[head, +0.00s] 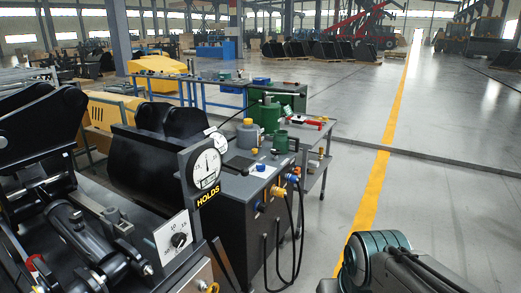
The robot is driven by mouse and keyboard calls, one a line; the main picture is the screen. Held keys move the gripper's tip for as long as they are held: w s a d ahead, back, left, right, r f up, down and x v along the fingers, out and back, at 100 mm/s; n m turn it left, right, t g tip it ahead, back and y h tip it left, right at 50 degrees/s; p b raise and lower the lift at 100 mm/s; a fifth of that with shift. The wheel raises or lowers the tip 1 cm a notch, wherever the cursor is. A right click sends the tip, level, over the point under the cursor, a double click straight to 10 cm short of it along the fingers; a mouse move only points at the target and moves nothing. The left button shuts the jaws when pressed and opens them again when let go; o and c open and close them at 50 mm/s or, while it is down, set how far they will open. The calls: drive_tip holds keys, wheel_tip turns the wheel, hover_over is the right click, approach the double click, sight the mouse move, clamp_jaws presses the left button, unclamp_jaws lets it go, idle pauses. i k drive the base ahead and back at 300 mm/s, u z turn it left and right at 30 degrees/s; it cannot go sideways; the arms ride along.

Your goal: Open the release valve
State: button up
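No part is legibly marked as the release valve. A black knob (179,240) sits on a white plate with markings, on the dark bench at the lower left. Its pointer setting is too small to read. A red-handled part (37,263) shows at the lower left edge, partly cut off. A round white gauge (206,168) stands upright behind the knob, above a yellow "HOLDS" label. My arm's grey and teal links show at the lower right, apart from the bench. My gripper's fingers are not in view.
A black cylinder assembly (83,243) lies left of the knob. A dark cabinet (254,222) beside the bench has blue and orange fittings and hanging black hoses (290,235). A small cart (318,160) stands behind it. The grey floor (440,190) on the right is clear.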

sight(275, 151)
drive_tip(key=z, duration=0.2)
drive_tip(key=i, duration=0.55)
drive_tip(key=z, duration=0.4)
drive_tip(key=i, duration=1.65)
drive_tip(key=u, duration=0.75)
drive_tip(key=i, duration=1.05)
drive_tip(key=u, duration=0.65)
